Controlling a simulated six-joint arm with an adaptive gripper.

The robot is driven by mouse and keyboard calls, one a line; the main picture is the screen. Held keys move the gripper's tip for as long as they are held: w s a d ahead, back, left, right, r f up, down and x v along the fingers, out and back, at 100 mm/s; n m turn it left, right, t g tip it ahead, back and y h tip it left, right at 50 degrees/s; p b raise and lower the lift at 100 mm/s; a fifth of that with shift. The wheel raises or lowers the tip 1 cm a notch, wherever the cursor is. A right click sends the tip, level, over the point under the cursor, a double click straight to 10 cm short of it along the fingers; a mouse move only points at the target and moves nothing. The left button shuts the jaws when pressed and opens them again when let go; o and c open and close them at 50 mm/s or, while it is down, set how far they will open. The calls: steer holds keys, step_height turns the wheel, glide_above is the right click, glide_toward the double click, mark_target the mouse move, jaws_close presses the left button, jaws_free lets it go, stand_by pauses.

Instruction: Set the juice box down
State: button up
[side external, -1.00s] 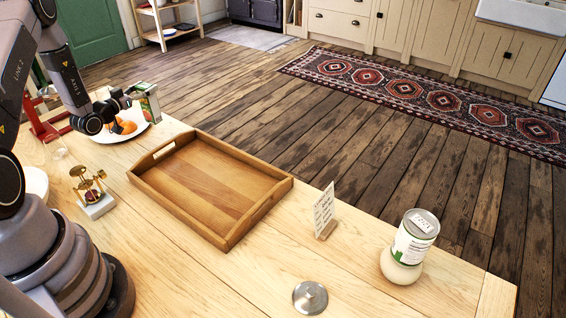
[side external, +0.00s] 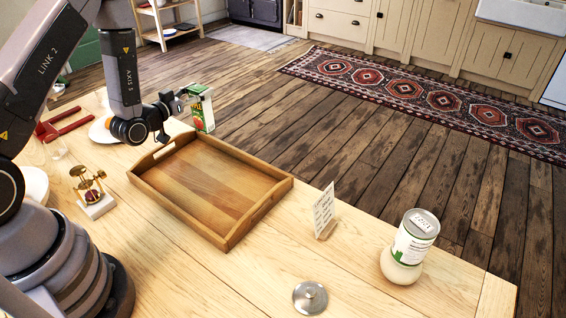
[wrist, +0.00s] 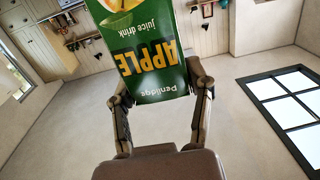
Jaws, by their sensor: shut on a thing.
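The juice box (side external: 201,110) is green and white with a red fruit picture, and it is upright in the side external view. My gripper (side external: 185,99) is shut on it at the far left end of the wooden tray. In the wrist view the juice box (wrist: 150,50) fills the top middle, its "APPLE" label upside down, between the two fingers of my gripper (wrist: 160,95). The box appears held above the table near the tray's far edge; its exact height is hard to tell.
The empty wooden tray (side external: 232,238) lies mid-table. A brass instrument (side external: 90,187), a white plate (side external: 101,131) and a red stand (side external: 60,125) are to the left.

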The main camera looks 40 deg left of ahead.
steer(key=d+h, duration=0.1)
steer(key=d, duration=0.8)
steer(key=s+a+f+n+g+y, duration=0.1)
steer(key=a+n+g+y, duration=0.5)
steer(key=a, duration=0.5)
steer(key=s+a+f+n+g+y, duration=0.15)
steer(key=a+n+y, duration=0.25)
steer(key=a+y, duration=0.55)
steer(key=s+a+f+n+g+y, duration=0.3)
steer(key=s+a+n+g, duration=0.4)
steer(key=s+a+g, duration=0.35)
step_height(320, 180, down, 8)
steer(key=shift+w+a+r, duration=0.25)
steer(key=shift+a, duration=0.1)
steer(key=shift+f+h, duration=0.1)
steer(key=shift+h, duration=0.15)
steer(key=o, duration=1.2)
steer(key=shift+o, duration=0.2)
